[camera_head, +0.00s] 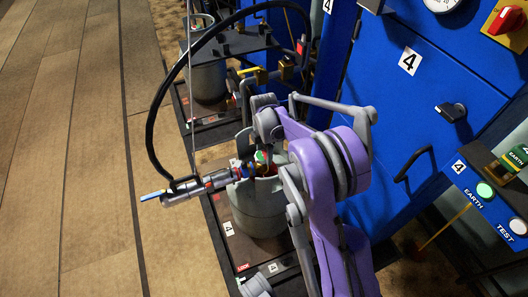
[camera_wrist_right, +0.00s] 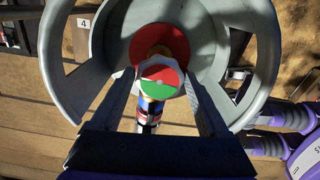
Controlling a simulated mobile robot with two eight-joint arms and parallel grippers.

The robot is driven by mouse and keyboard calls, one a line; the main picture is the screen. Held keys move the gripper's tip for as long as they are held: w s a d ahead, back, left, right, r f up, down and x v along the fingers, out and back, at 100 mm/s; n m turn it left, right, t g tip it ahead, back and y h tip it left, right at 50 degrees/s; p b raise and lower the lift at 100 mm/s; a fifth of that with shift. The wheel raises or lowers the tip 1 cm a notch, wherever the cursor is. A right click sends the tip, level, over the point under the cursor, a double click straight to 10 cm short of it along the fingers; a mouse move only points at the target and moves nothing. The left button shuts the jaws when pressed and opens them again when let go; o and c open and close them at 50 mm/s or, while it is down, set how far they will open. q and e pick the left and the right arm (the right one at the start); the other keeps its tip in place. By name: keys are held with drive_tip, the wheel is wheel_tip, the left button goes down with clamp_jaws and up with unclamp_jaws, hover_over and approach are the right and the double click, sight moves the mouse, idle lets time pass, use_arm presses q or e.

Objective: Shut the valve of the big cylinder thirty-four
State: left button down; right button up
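The big grey cylinder (camera_head: 257,212) stands in a dark tray in the head view, with a guard collar round its top. Its valve knob (camera_head: 261,156) has a red and green face and sits inside the collar. In the wrist view the knob (camera_wrist_right: 160,78) faces me, with a red disc (camera_wrist_right: 158,42) behind it. My right gripper (camera_wrist_right: 158,76) is open, with one finger on each side of the knob and a gap visible on both sides. The number thirty-four is not readable on the cylinder. My left gripper is not in view.
A silver coupling (camera_head: 203,185) with a black hose (camera_head: 151,122) sticks out left of the valve. Another grey cylinder (camera_head: 207,80) stands behind. Blue cabinets (camera_head: 390,105) with handles and a button panel (camera_head: 487,200) close off the right. The wooden floor at left is clear.

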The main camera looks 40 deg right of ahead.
drive_tip(key=c, duration=0.4)
